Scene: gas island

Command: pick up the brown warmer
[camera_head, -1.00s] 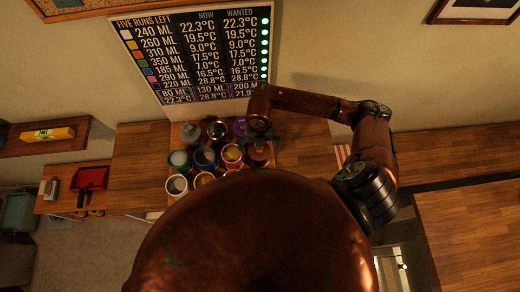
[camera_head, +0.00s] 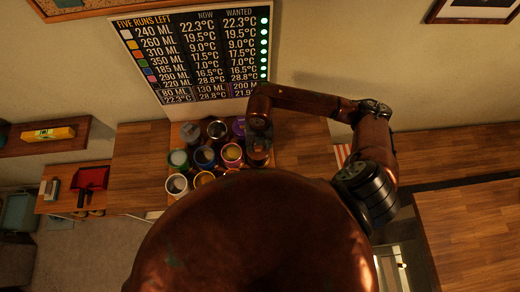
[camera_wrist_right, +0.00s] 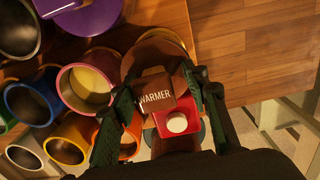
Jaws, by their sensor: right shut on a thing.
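The brown warmer (camera_wrist_right: 152,91), a brown block with the word WARMER on it, sits between the two green fingers of my right gripper (camera_wrist_right: 157,86) in the right wrist view. The fingers are shut on its sides. Below the block in that view is a red part with a round white button (camera_wrist_right: 177,123). A brown round cup-like thing (camera_wrist_right: 160,48) shows behind the warmer, partly hidden by it. In the head view my right gripper (camera_head: 258,138) is at the right end of the group of cups, and the warmer is hard to make out there. My left gripper is not in view.
Several coloured cups stand close on the left, including a pink one (camera_wrist_right: 88,87) and a purple one (camera_wrist_right: 92,14). The wooden counter (camera_head: 306,150) is clear to the right. A board of volumes and temperatures (camera_head: 195,55) stands behind the cups.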

